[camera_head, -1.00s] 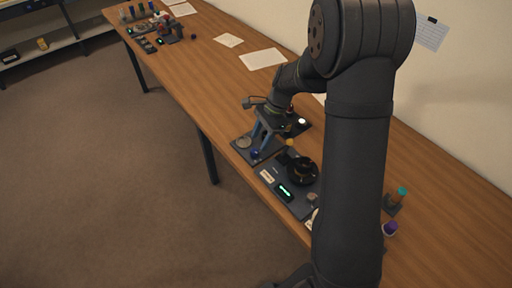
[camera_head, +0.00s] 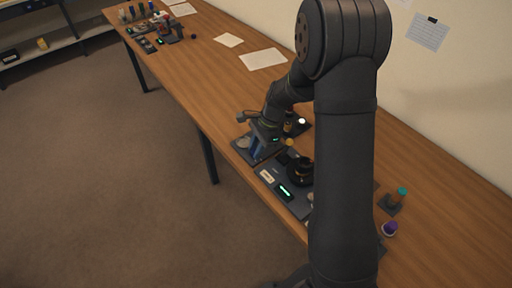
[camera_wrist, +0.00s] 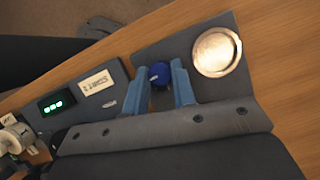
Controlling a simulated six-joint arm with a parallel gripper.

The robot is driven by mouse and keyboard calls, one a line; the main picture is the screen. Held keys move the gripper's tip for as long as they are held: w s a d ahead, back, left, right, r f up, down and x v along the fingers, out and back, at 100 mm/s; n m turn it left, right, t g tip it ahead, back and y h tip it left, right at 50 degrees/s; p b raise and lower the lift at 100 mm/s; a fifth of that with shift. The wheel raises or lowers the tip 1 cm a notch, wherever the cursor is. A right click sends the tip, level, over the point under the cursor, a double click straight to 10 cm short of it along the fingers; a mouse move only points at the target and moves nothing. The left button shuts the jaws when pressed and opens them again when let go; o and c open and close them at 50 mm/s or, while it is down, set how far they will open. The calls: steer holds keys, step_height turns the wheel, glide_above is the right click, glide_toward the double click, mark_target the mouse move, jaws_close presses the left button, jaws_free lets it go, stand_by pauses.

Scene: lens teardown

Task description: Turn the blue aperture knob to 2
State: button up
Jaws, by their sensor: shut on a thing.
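The blue aperture knob (camera_wrist: 159,74) is round and sits on a dark plate (camera_wrist: 148,53) in the wrist view. My gripper (camera_wrist: 161,68) has its two blue fingers on either side of the knob and is shut on it. In the head view my gripper (camera_head: 255,151) is low over the same dark plate on the workbench. There the fingers hide the knob. I cannot read any scale or pointer at the knob.
A round metallic disc (camera_wrist: 217,52) lies on the plate beside the right finger. A neighbouring panel has a green-lit display (camera_wrist: 54,104) and a white label (camera_wrist: 96,83). A black ring-shaped part (camera_head: 300,171) stands nearby, with a purple-topped piece (camera_head: 390,229) farther right.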

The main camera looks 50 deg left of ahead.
steer(key=shift+n, duration=0.3)
steer(key=n+h, duration=0.1)
steer(key=n, duration=0.2)
steer(key=shift+a+h, duration=0.15)
steer(key=shift+h, duration=0.15)
steer(key=n, duration=0.2)
steer(key=n+t+h, duration=0.1)
steer(key=n, duration=0.2)
steer(key=shift+a+h, duration=0.1)
steer(key=shift+h, duration=0.2)
steer(key=n+t+h, duration=0.1)
steer(key=n, duration=0.3)
steer(key=shift+s+a, duration=0.1)
steer(key=shift+s+n+t+h, duration=0.1)
steer(key=shift+n+t+h, duration=0.45)
steer(key=shift+n, duration=1.55)
steer(key=shift+t, duration=0.25)
steer(key=o, duration=1)
